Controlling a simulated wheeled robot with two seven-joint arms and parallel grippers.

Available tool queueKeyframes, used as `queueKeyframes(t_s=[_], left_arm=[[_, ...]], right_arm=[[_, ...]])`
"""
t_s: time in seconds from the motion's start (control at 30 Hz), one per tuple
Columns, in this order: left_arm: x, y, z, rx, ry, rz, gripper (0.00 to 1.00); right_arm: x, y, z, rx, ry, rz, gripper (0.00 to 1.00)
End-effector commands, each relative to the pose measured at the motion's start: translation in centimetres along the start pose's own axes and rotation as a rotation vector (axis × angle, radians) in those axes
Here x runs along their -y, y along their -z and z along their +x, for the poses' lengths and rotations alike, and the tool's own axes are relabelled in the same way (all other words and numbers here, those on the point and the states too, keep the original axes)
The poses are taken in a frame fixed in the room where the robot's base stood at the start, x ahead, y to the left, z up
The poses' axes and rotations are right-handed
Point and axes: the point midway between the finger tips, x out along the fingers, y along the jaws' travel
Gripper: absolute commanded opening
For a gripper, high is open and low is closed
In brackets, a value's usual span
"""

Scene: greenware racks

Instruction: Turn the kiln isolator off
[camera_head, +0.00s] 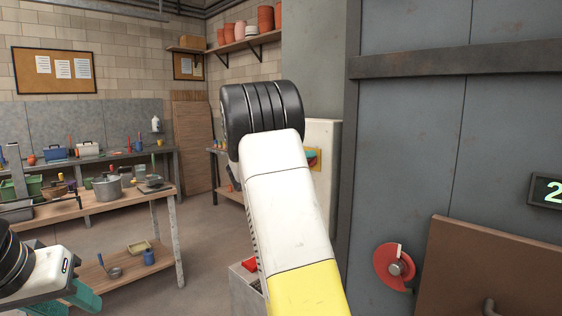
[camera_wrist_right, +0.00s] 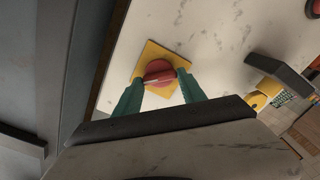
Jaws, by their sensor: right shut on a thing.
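The kiln isolator is a red rotary handle (camera_wrist_right: 158,69) on a square yellow plate (camera_wrist_right: 152,53), fixed to a pale panel (camera_wrist_right: 222,40). In the right wrist view, the two green fingers of my right gripper (camera_wrist_right: 160,84) are closed on either side of the red handle. In the head view my right arm covers most of this; only a bit of the yellow plate (camera_head: 318,158) shows past it, on the panel's (camera_head: 325,133) face. My left gripper (camera_head: 72,298) is at the lower left, partly cut off, with teal fingers and nothing visible in them.
The grey kiln wall (camera_head: 405,150) stands close on the right, with a red disc knob (camera_head: 386,266) and a green-lit display (camera_head: 548,190). A wooden bench (camera_head: 100,205) with pots and tools stands at the left. Floor (camera_head: 210,240) is clear between.

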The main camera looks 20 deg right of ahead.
Motion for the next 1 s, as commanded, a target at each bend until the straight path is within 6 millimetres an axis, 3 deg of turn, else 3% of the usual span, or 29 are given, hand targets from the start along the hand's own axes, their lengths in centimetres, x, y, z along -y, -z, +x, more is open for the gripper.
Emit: queueKeyframes(t_s=[0.6,1.0], left_arm=[[0.0,0.0,0.0,0.0,0.0,0.0,0.36],[0.0,0.0,0.0,0.0,0.0,0.0,0.36]], right_arm=[[0.3,-0.07,-0.06,-0.001,0.002,-0.572,0.07],[0.41,-0.11,-0.09,-0.002,0.003,-0.812,0.07]])
